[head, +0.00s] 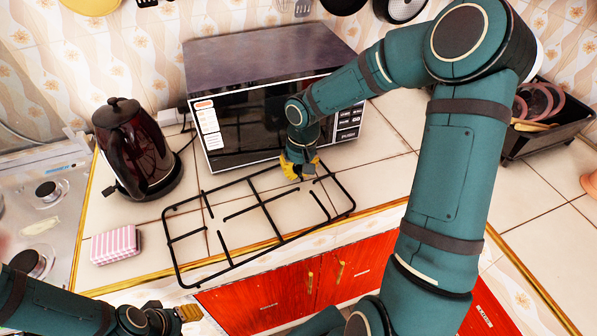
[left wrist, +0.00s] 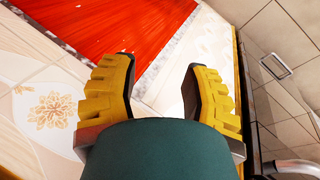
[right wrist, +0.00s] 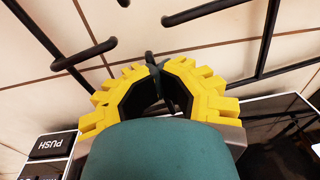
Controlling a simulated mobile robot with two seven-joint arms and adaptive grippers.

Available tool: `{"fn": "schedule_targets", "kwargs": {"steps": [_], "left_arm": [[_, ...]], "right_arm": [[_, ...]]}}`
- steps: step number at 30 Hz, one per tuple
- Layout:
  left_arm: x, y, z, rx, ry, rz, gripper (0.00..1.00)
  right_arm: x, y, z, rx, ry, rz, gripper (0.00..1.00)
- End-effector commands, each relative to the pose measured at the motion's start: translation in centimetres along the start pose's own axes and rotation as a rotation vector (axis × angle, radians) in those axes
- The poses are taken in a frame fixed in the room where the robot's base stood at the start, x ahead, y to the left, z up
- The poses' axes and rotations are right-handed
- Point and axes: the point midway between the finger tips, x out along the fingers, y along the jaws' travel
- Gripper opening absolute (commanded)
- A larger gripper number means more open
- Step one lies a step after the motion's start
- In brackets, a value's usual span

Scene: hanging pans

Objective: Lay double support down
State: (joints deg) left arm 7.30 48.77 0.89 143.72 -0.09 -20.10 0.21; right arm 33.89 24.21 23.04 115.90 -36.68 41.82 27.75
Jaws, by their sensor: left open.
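The double support, a black wire grate (head: 262,203), is over the tiled counter in front of the microwave. In the head view its front bars overlap the counter's front edge; I cannot tell whether it touches the counter. My right gripper (head: 300,168) is at its far side, beside the microwave. In the right wrist view the yellow fingers (right wrist: 157,72) are closed together around a bar of the grate (right wrist: 268,40). My left gripper (head: 190,312) is low in front of the counter, apart from the grate. In the left wrist view its fingers (left wrist: 160,80) are apart with nothing between them.
A microwave (head: 250,120) stands behind the grate. A dark red kettle (head: 135,150) and a pink striped sponge (head: 115,245) are to its left. A stovetop (head: 45,205) is at far left. A black dish rack (head: 545,125) is at right. Red cabinet doors (head: 290,290) are below.

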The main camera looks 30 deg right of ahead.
Motion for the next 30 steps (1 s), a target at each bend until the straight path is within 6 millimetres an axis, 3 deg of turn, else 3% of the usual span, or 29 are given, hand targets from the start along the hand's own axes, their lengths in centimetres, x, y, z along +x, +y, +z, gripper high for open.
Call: {"fn": "schedule_targets", "kwargs": {"steps": [1, 6, 10, 11, 30], "left_arm": [[0.32, -0.12, 0.0, 0.0, 0.001, 0.0, 0.47], [0.35, -0.13, 0.0, 0.0, 0.001, 0.0, 0.47], [0.37, -0.13, 0.0, 0.0, 0.001, 0.0, 0.47], [0.37, -0.14, 0.0, 0.0, 0.001, 0.0, 0.47], [0.41, -0.14, 0.0, 0.0, 0.001, 0.0, 0.47]], "right_arm": [[1.81, 0.17, 1.04, 0.006, -0.036, -0.007, 0.0], [1.84, 0.21, 1.04, 0.008, -0.035, -0.007, 0.0], [1.87, 0.24, 1.04, 0.008, -0.035, -0.007, 0.43], [1.88, 0.26, 1.04, 0.007, -0.035, -0.007, 0.46], [1.33, 0.41, 1.07, -0.001, -0.035, 0.0, 0.46]]}}
